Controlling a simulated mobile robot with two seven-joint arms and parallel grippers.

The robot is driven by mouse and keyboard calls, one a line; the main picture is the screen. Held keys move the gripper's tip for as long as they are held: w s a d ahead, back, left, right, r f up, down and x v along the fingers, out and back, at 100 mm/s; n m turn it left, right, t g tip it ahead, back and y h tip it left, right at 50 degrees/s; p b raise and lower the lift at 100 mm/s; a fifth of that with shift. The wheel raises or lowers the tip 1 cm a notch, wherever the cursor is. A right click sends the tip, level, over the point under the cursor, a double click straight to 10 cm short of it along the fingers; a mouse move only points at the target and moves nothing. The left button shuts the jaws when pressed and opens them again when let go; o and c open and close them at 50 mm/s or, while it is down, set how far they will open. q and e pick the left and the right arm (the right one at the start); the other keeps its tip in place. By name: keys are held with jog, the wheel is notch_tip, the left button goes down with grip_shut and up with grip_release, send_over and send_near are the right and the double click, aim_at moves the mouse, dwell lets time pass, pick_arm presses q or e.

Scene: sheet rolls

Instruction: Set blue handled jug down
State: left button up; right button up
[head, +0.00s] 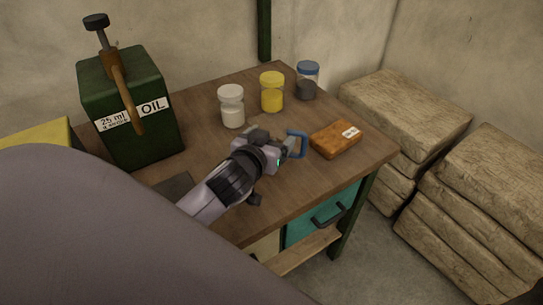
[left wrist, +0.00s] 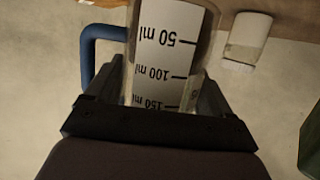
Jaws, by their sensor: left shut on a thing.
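The blue handled jug is clear, with a white scale label (left wrist: 165,55) marked in ml. In the head view its blue handle (head: 299,146) sticks out to the right of my left gripper (head: 276,151), which hides most of the body. The left wrist view shows the blue handle (left wrist: 90,45) at the left and my left gripper (left wrist: 155,98) shut around the jug's body. The jug is over the wooden table (head: 300,199); whether its base touches the top cannot be told. My right gripper is not in view.
An orange-brown labelled block (head: 335,140) lies just right of the jug. A green oil can (head: 145,125) stands left. Stacked sacks (head: 405,108) are beyond the table's right edge.

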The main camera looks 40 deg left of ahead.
pick_arm(q)
jog(key=shift+f+b, duration=0.4)
jog(key=shift+f, duration=2.2)
jog(key=shift+f, duration=0.2)
jog(key=o, duration=1)
jog(key=shift+r, duration=0.1)
jog(key=shift+s+r, duration=0.1)
jog(key=shift+r, duration=0.05)
jog(key=v, duration=1.1)
jog(key=shift+s+d+r+b, duration=0.1)
jog(key=shift+s+d+b, duration=0.05)
jog(key=shift+s+b, duration=0.2)
